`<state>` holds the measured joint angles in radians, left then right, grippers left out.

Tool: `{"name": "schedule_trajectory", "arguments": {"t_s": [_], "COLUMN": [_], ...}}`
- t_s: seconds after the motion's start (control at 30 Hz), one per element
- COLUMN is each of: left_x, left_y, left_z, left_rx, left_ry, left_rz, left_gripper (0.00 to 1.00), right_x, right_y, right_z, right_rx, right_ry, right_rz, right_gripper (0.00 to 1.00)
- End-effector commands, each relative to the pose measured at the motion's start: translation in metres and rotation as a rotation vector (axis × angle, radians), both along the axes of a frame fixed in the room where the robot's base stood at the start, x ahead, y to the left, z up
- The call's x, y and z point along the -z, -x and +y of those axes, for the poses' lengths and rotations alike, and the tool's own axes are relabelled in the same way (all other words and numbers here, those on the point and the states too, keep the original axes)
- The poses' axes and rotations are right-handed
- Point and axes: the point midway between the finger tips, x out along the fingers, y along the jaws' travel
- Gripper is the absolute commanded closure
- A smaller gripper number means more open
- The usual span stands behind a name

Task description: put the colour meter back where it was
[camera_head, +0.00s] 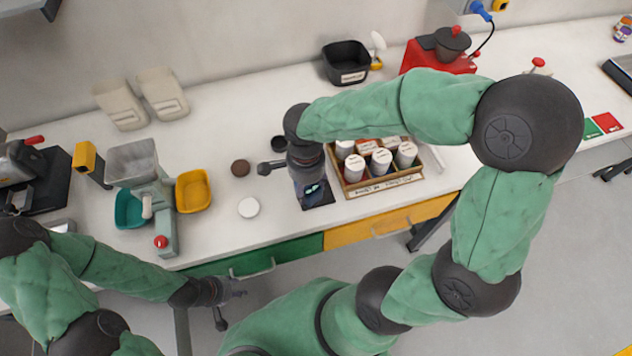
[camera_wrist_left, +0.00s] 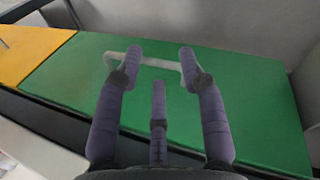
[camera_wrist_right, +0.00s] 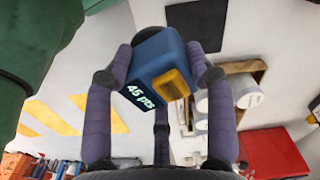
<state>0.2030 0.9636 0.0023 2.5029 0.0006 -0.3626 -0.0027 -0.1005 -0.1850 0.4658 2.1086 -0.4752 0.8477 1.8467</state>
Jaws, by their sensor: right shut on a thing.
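The colour meter (camera_wrist_right: 153,72) is a small blue block with a "45 pts" display and a yellow window. My right gripper (camera_wrist_right: 155,75) is shut on it, with fingers on both sides. In the head view my right gripper (camera_head: 311,185) points down over the table with the meter mostly hidden behind its fingers. A dark square pad (camera_head: 321,194) lies below, left of the wooden box; it also shows in the right wrist view (camera_wrist_right: 197,22), apart from the meter. My left gripper (camera_head: 238,294) is open and empty in front of the green drawer (camera_wrist_left: 250,110).
The wooden box (camera_head: 385,184) of white-lidded jars stands close right of the pad. A white disc (camera_head: 249,207) and a brown disc (camera_head: 240,168) lie to the left. A yellow tray (camera_head: 193,191) and a grey-green machine (camera_head: 150,195) stand further left.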

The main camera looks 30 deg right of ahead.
Motion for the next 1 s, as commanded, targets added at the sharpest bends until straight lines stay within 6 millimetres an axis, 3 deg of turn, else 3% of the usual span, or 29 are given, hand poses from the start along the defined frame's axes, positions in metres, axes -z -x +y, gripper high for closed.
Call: {"name": "schedule_trajectory", "arguments": {"t_s": [0.1, 0.4, 0.67, 0.9, 1.0], "left_x": [0.004, 0.012, 0.014, 0.022, 0.022], "left_y": [0.000, 0.000, 0.000, 0.000, 0.000], "left_z": [0.000, 0.000, 0.000, 0.000, 0.000], "left_rx": [0.000, 0.000, 0.001, 0.000, 0.000], "left_ry": [0.000, 0.000, 0.000, 0.000, 0.000], "left_rz": [0.000, 0.001, 0.001, 0.001, 0.001], "left_gripper": [0.60, 0.60, 0.60, 0.60, 0.60], "right_x": [0.012, 0.055, 0.066, 0.098, 0.101], "right_y": [-0.020, -0.046, -0.055, -0.057, -0.057], "right_z": [-0.018, -0.040, -0.046, -0.049, -0.049], "right_rx": [0.006, 0.001, 0.000, 0.000, 0.000], "right_ry": [-0.001, 0.000, 0.000, -0.001, 0.000], "right_rz": [0.001, 0.000, -0.001, 0.000, -0.002], "right_gripper": [1.00, 1.00, 1.00, 1.00, 1.00]}}
